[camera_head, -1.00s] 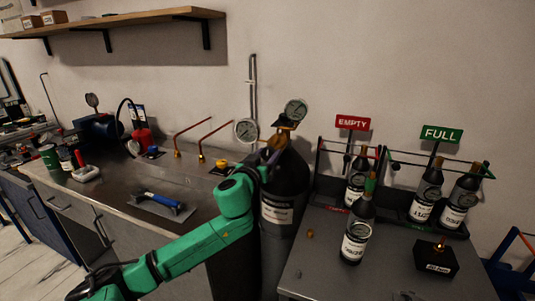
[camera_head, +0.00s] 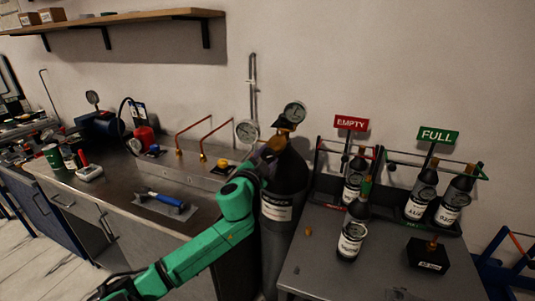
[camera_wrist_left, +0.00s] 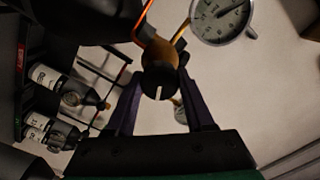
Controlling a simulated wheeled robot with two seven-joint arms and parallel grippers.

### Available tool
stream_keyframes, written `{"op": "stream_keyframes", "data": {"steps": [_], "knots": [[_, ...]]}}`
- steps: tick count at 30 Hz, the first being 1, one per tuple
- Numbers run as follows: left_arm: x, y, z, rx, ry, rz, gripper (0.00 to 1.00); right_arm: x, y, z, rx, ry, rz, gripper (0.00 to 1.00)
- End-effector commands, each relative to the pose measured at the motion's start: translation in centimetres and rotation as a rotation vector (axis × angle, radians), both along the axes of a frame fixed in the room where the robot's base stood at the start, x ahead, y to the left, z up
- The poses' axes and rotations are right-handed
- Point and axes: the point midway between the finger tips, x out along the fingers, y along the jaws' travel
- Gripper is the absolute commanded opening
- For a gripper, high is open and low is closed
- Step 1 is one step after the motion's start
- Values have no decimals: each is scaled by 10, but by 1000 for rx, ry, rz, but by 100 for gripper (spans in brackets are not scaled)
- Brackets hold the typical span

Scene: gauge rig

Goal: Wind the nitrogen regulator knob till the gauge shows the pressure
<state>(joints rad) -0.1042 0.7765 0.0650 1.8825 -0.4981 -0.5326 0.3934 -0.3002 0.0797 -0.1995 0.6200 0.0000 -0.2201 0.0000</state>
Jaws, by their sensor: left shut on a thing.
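The nitrogen cylinder (camera_head: 284,205), tall and dark with a white label, stands between the two benches. Its brass regulator (camera_head: 285,124) and a round gauge (camera_head: 295,111) sit on top. My left gripper (camera_head: 268,152) reaches the regulator from the left, with its green arm in front of the bench. In the left wrist view, its purple fingers are shut on a dark round knob (camera_wrist_left: 158,80) with a white mark pointing down. The gauge's white dial (camera_wrist_left: 222,14) is cut by the top edge there; its reading is too small to tell. My right gripper is out of view.
Small bottles stand in racks under the EMPTY sign (camera_head: 351,123) and FULL sign (camera_head: 437,135). One bottle (camera_head: 352,238) and a black block (camera_head: 427,256) stand on the right bench. A blue-handled tool (camera_head: 165,200) lies left.

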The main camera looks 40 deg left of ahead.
Motion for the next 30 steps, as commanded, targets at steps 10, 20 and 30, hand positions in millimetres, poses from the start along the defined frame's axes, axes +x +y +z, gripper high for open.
{"op": "stream_keyframes", "data": {"steps": [10, 20, 30], "knots": [[0, 0, 0, 307, 112, 0, 0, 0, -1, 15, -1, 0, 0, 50], [0, 0, -1, 600, 214, -2, 0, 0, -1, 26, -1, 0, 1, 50], [0, 0, -1, 827, 292, -1, 0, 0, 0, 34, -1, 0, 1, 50]]}}
